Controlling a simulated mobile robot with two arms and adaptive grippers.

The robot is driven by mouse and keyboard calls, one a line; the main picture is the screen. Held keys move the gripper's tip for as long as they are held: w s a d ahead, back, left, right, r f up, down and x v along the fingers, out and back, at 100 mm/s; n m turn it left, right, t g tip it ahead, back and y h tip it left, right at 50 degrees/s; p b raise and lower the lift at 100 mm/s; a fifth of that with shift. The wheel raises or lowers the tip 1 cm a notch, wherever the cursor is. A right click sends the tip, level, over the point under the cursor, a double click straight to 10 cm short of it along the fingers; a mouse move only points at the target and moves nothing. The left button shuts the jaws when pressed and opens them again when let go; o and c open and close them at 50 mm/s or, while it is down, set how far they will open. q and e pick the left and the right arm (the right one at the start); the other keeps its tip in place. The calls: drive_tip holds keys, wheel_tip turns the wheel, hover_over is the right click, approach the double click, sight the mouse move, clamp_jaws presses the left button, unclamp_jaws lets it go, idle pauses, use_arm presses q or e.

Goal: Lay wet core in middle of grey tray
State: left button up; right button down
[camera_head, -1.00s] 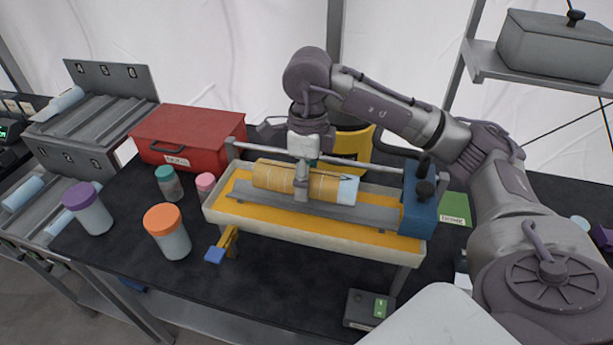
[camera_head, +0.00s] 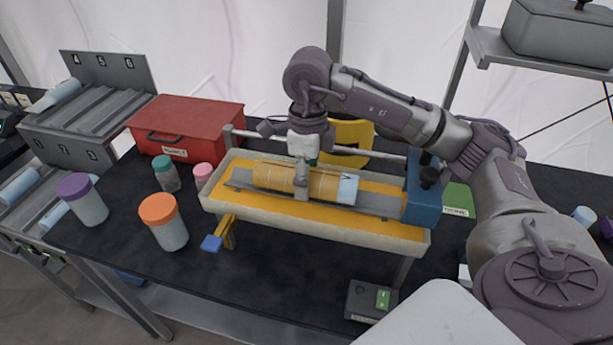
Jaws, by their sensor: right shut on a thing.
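The core (camera_head: 328,187), a tan-orange cylinder with a pale blue right end, lies lengthwise over the grey channel (camera_head: 381,205) of a cream trough (camera_head: 300,223) with a yellow inside. My right gripper (camera_head: 302,180) comes from above and is shut on the core near its middle. I cannot tell whether the core touches the channel. My left gripper is not in view.
A red case (camera_head: 190,122) stands behind the trough's left end. Jars with purple (camera_head: 74,184), orange (camera_head: 158,208) and teal (camera_head: 162,163) lids stand between trays and trough. A blue block (camera_head: 424,196) sits at the trough's right end. The black table's front is mostly clear.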

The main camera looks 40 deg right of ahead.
drive_tip(key=shift+f+b, duration=0.25)
drive_tip(key=shift+b, duration=0.1)
idle(0.3)
drive_tip(key=shift+c, duration=1.1)
unclamp_jaws()
drive_tip(key=r, duration=1.2)
drive_tip(key=shift+w+d, duration=0.2)
drive_tip(key=shift+d, duration=0.05)
